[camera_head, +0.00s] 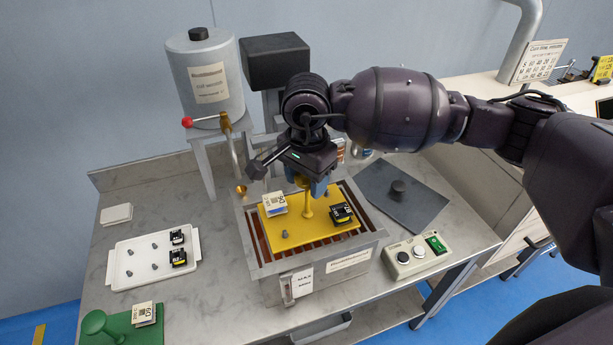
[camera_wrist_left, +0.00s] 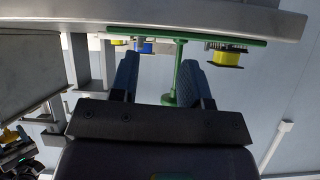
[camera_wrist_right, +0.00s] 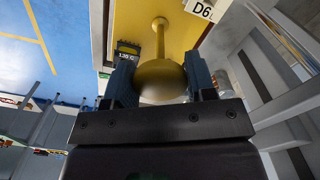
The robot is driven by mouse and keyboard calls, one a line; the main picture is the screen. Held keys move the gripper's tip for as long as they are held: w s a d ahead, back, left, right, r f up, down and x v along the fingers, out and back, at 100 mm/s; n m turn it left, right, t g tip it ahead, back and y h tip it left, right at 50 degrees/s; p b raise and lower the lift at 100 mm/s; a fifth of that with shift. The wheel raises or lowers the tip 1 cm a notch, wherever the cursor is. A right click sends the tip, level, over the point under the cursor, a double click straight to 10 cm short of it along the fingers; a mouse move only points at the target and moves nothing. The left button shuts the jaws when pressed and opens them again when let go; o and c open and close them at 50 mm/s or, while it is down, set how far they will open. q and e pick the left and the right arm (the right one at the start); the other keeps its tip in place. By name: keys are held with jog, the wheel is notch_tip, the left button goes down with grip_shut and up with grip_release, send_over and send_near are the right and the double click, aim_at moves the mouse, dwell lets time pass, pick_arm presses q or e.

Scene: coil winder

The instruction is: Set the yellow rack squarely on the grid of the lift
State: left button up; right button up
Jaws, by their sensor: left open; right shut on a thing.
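The yellow rack (camera_head: 305,235) is over the brown-barred grid (camera_head: 316,248) of the lift, inside the metal tank's opening. Its edges look roughly in line with the opening. I cannot tell whether it touches the bars. It carries a white-labelled piece (camera_head: 274,204), a black coil (camera_head: 341,213) and grey pegs. My right gripper (camera_head: 311,188) is shut on the rack's knob (camera_wrist_right: 160,82), above its post. My left gripper (camera_wrist_left: 160,85) is open and outside the head view. In the left wrist view, the green rack's post and knob (camera_wrist_left: 187,85) appear between its fingers.
The green rack (camera_head: 130,328) stands at the front left. A white tray (camera_head: 140,275) with black coils lies behind it. A dark lid (camera_head: 404,195) and a button box (camera_head: 416,257) are right of the tank (camera_head: 320,283). A grey cylinder (camera_head: 208,75) stands behind.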

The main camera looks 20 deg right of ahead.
jog(key=shift+r+b, duration=0.1)
jog(key=shift+b, duration=0.4)
dwell(1.6)
jog(key=shift+f+b, duration=0.7)
jog(key=shift+f, duration=0.2)
jog(key=o, duration=1.4)
jog(key=shift+o, duration=0.2)
notch_tip(320, 180, up, 11)
jog(key=shift+f, duration=0.1)
jog(key=shift+s, duration=0.1)
